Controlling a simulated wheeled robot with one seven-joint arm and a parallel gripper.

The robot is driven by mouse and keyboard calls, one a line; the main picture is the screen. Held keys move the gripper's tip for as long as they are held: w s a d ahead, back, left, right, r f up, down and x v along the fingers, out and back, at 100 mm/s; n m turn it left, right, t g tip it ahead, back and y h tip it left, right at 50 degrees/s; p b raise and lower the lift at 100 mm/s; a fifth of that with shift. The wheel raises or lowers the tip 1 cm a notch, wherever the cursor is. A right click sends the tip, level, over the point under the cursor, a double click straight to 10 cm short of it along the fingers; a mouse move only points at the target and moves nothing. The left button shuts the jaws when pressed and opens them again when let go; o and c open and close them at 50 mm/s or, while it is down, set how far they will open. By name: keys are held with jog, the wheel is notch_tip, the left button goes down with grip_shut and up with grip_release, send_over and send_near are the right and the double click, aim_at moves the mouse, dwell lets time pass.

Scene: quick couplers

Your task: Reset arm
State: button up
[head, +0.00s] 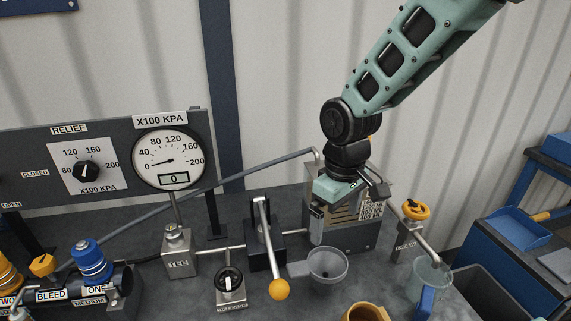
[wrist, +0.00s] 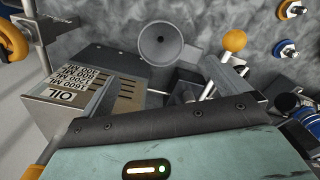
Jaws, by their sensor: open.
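My arm reaches in from the upper right in the head view. My gripper (head: 347,207) hangs in front of the oil reservoir (head: 350,236), its fingers apart and nothing seen between them. It covers part of the reservoir's front and markings. In the wrist view the reservoir (wrist: 62,103) with its OIL label lies at the left. The grey funnel (head: 327,265) is below my gripper in the head view, and it shows at the top of the wrist view (wrist: 160,43). The pump lever's yellow knob (head: 279,289) is left of the funnel.
A gauge (head: 174,158) reading 0 stands at the left beside the relief dial (head: 86,171). A release valve (head: 230,283), a yellow-handled faucet (head: 415,210) and a clear cup (head: 431,275) are on the bench. Blue trays stand at the far right. Open air surrounds my upper arm.

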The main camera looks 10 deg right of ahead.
jog(key=s+a+r+n, duration=0.1)
jog(key=s+a+r, duration=0.1)
jog(key=s, duration=0.7)
jog(key=s+a+r, duration=0.2)
jog(key=s+a, duration=0.2)
jog(key=s, duration=0.6)
jog(key=shift+s+a+r+n, duration=0.25)
jog(key=shift+a+n, duration=0.1)
jog(key=shift+n, duration=0.05)
